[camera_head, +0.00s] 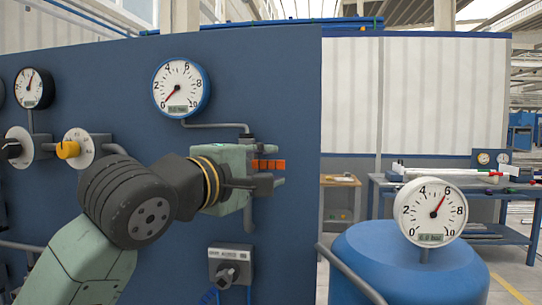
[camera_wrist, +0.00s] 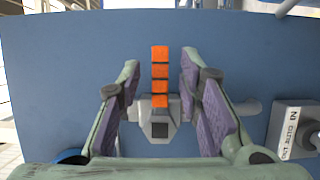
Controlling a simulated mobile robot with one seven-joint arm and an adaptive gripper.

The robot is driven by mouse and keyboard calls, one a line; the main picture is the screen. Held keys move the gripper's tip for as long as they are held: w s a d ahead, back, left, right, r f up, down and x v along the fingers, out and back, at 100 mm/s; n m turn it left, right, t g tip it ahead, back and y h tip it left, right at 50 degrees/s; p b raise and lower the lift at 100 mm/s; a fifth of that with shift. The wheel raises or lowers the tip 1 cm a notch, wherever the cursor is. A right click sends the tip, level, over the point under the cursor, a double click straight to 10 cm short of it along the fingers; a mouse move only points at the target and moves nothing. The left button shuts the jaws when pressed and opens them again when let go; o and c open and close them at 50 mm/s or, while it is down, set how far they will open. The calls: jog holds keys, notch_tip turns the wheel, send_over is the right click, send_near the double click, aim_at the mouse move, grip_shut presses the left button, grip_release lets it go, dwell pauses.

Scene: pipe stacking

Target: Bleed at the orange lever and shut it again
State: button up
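The orange lever (camera_head: 268,164) is a segmented bar that sticks out to the right in the head view from a valve on the blue panel. In the wrist view the lever (camera_wrist: 160,72) runs up from a grey valve body (camera_wrist: 158,122). My gripper (camera_wrist: 160,82) is open, with one finger on each side of the lever and a visible gap to both. In the head view my gripper (camera_head: 276,169) partly hides the valve. The blue-rimmed gauge (camera_head: 181,86) above, piped down towards the valve, has its red needle near 0.
A yellow knob (camera_head: 68,149) and a black knob (camera_head: 12,149) are on the panel at left.

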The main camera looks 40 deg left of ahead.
jog(key=shift+w+a, duration=0.2)
jog(key=shift+w, duration=0.75)
jog(key=shift+c, duration=0.3)
grip_shut()
